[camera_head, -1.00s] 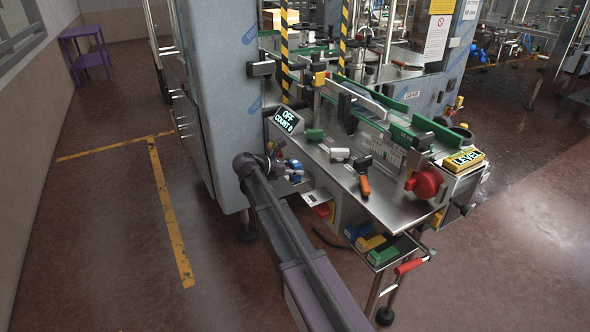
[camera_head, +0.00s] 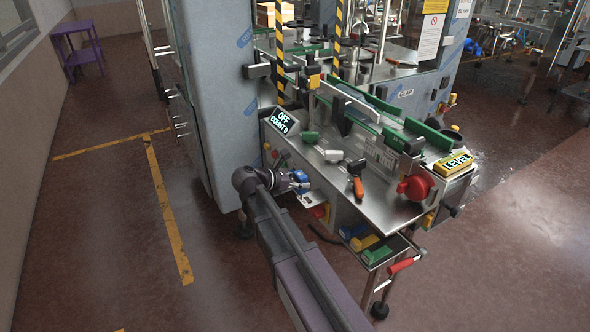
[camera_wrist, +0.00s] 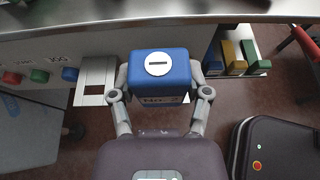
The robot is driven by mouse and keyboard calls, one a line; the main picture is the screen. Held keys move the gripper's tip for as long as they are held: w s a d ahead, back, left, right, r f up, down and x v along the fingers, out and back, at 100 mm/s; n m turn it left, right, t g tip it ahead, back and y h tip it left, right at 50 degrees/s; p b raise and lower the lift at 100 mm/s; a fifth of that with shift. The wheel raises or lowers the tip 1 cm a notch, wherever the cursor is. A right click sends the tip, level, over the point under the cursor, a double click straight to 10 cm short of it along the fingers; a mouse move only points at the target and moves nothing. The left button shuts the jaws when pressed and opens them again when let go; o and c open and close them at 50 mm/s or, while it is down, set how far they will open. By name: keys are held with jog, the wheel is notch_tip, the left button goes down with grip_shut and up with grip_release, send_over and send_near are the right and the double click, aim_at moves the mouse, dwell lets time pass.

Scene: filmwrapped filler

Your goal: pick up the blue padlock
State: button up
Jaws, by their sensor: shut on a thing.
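The blue padlock (camera_wrist: 160,68) is a blue block with a white round keyhole disc and dark lettering on its near face. In the wrist view it sits between the two grey fingers of my gripper (camera_wrist: 160,92), which are shut on it from both sides. Its shackle does not show. In the head view my gripper (camera_head: 292,184) is at the left front of the machine's steel table, with the small blue padlock (camera_head: 300,177) at its tip. The padlock appears clear of the table front in the wrist view.
The steel table (camera_head: 375,203) holds an orange-handled tool (camera_head: 357,187) and a white-topped piece (camera_head: 332,156). Below are a shelf of blue, yellow and green blocks (camera_head: 376,254) and a red-handled lever (camera_head: 402,265). Red, green and blue buttons (camera_wrist: 40,76) line the front panel.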

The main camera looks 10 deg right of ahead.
jog(key=shift+s+d+r, duration=0.1)
jog(key=shift+s+r, duration=0.05)
jog(key=shift+s, duration=1.1)
jog(key=shift+s+d+r, duration=0.1)
jog(key=shift+s, duration=1.1)
jog(key=shift+a, duration=0.2)
